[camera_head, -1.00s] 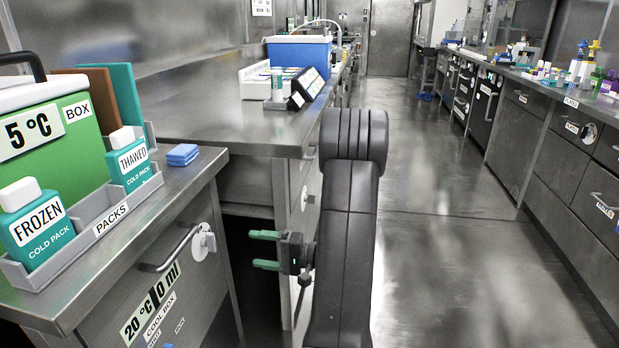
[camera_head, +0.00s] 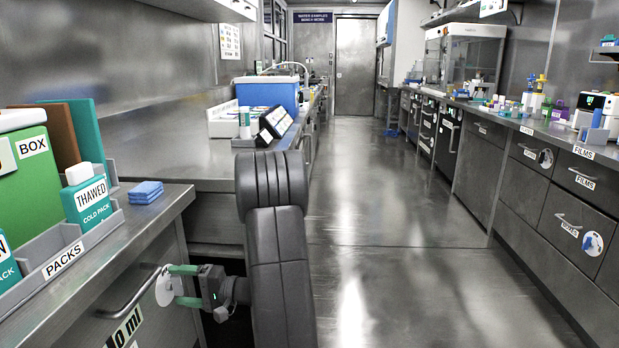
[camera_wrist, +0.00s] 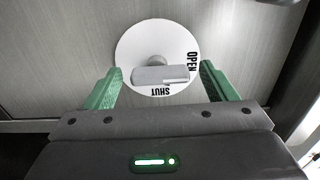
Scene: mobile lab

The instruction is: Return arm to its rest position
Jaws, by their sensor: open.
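My gripper (camera_head: 176,285) has green fingers and a dark body. It is open and empty, in front of the drawer unit at the lower left of the head view. Its fingertips overlap a white round dial (camera_head: 162,288) there. In the wrist view, my gripper (camera_wrist: 161,75) has its fingers spread on either side of the lower part of the dial (camera_wrist: 130,50). The dial reads OPEN and SHUT, and its grey knob (camera_wrist: 160,75) lies crosswise, its white mark at the right near OPEN. I cannot tell whether a finger touches the dial.
The left bench (camera_head: 150,222) holds a green box (camera_head: 40,185), a grey packs rack (camera_head: 95,240) with cold packs, and blue pads (camera_head: 146,191). A blue-sided box (camera_head: 268,95) stands farther back. The aisle floor (camera_head: 400,260) is clear; drawers line the right.

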